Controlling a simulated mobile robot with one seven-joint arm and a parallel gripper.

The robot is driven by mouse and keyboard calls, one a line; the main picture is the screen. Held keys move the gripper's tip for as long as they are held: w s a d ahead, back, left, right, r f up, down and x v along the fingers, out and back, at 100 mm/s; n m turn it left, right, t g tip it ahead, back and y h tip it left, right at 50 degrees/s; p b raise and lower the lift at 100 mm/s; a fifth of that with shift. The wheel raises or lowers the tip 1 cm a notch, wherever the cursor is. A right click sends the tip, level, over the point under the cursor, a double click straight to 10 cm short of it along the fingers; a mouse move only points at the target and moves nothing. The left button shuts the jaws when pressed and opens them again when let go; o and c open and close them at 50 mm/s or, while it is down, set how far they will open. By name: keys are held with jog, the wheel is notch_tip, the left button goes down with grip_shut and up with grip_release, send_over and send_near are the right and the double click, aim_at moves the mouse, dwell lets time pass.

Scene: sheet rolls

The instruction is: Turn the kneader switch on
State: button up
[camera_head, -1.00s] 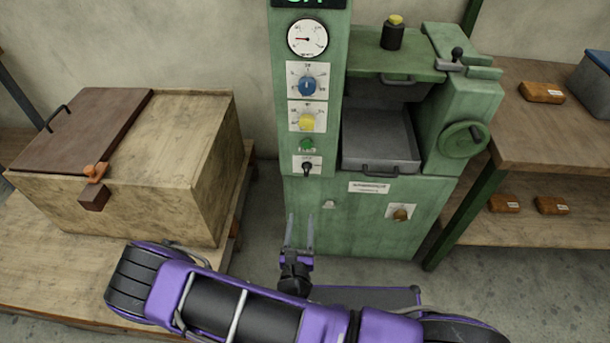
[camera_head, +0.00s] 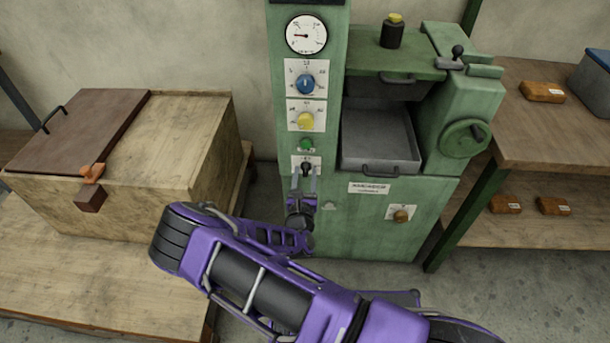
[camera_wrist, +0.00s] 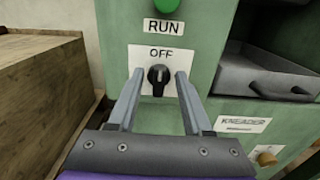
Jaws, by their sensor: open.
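The black rotary switch (camera_head: 306,167) is low on the green machine's narrow left column. In the wrist view the black switch (camera_wrist: 158,79) sits on a white plate, its handle upright, with "OFF" printed above it. My gripper (camera_head: 303,181) is open, pointing at the switch from just below and in front. In the wrist view the two fingertips of my gripper (camera_wrist: 160,86) lie left and right of the handle, with visible gaps on both sides. I cannot tell how deep they reach. A "KNEADER" label (camera_wrist: 243,125) is on the machine's lower front.
Above the switch are a green "RUN" button or lamp (camera_head: 307,144), a yellow knob (camera_head: 306,121), a blue knob (camera_head: 305,84) and a gauge (camera_head: 306,35). A grey tray (camera_head: 378,140) is to the right, with a brown knob (camera_head: 401,215) below. A wooden chest (camera_head: 190,140) stands left.

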jog(key=shift+w, duration=0.2)
jog(key=shift+c, duration=0.3)
grip_shut()
